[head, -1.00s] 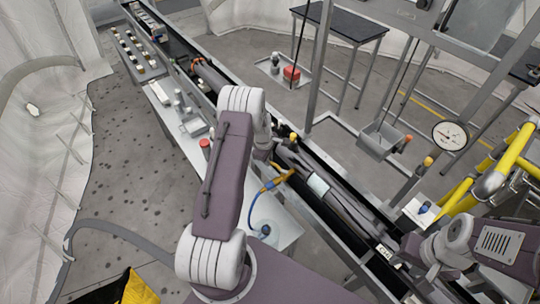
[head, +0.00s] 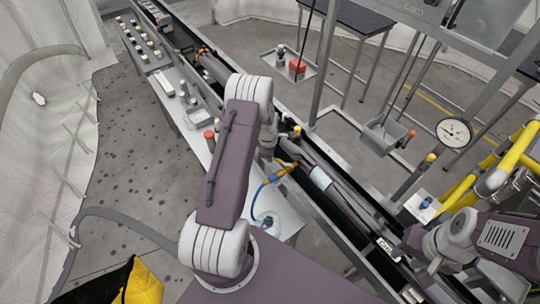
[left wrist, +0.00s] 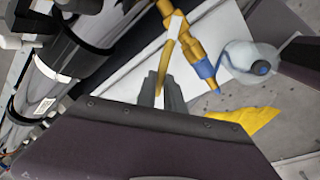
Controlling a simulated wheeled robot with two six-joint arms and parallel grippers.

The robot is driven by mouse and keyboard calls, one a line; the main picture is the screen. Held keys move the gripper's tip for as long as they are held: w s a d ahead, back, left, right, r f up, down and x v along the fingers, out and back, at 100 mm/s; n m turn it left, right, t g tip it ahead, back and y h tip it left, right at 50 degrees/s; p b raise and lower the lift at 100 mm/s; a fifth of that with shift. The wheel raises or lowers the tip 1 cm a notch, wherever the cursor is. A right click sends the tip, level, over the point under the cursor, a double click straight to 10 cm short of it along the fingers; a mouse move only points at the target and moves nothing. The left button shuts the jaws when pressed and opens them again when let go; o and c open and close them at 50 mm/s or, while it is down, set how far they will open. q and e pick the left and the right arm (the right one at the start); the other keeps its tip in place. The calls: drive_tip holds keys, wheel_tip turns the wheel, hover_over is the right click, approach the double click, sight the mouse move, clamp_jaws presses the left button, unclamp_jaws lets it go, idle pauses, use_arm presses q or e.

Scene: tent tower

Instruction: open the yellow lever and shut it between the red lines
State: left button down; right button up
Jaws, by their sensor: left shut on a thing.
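A yellow valve with a blue end (head: 285,168) sits beside the long dark tube in the head view. The left wrist view shows its yellow body (left wrist: 190,45) and the thin yellow lever (left wrist: 166,62) running down from it. My left gripper (left wrist: 164,88) is shut on the lever's lower end. In the head view my left arm hides most of that gripper. I cannot make out the red lines. My right gripper (head: 408,240) is by the tube at the lower right, and its fingers are too small to read.
A blue hose (head: 254,202) hangs from the valve over a pale tabletop (head: 285,222). The long rail with dark tubes (head: 345,195) crosses the view. Open floor (head: 125,160) lies at left.

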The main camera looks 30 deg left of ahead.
use_arm(q)
drive_tip(key=c, duration=1.6)
unclamp_jaws()
drive_tip(key=shift+w+r, duration=0.1)
drive_tip(key=shift+w, duration=0.05)
drive_tip(key=shift+o, duration=0.7)
drive_tip(key=shift+d, duration=0.1)
drive_tip(key=shift+r, duration=0.2)
wheel_tip(320, 180, up, 8)
drive_tip(key=s+b, duration=0.2)
drive_tip(key=b, duration=0.1)
drive_tip(key=shift+d+r, duration=0.25)
drive_tip(key=shift+d, duration=0.05)
